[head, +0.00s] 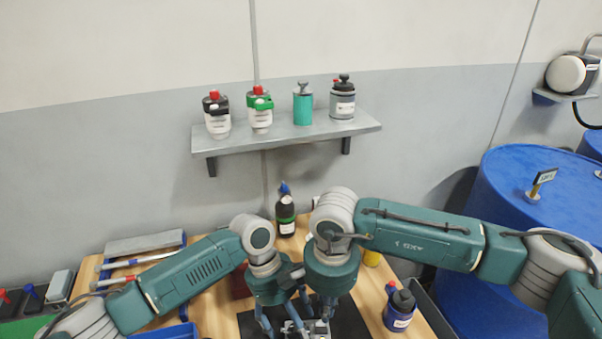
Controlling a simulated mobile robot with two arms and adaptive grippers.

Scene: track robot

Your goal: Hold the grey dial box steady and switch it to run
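A small grey box (318,331), which looks like the dial box, sits on a dark mat (352,322) at the bottom edge of the head view. It is mostly hidden by my wrists and cut off by the frame, so its dial and setting cannot be read. My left gripper (285,325) points down at the box's left side, its blue-grey fingers running out of frame. My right gripper (325,308) points down right over the box, close to it. Whether either touches the box, or how far its fingers are closed, cannot be seen.
A wooden bench (412,322) lies beneath. A black bottle (285,214) stands behind my wrists, a blue-capped container (399,309) to the right. A wall shelf (285,138) holds several bottles. Large blue drums (535,205) stand right; tools (140,262) lie left.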

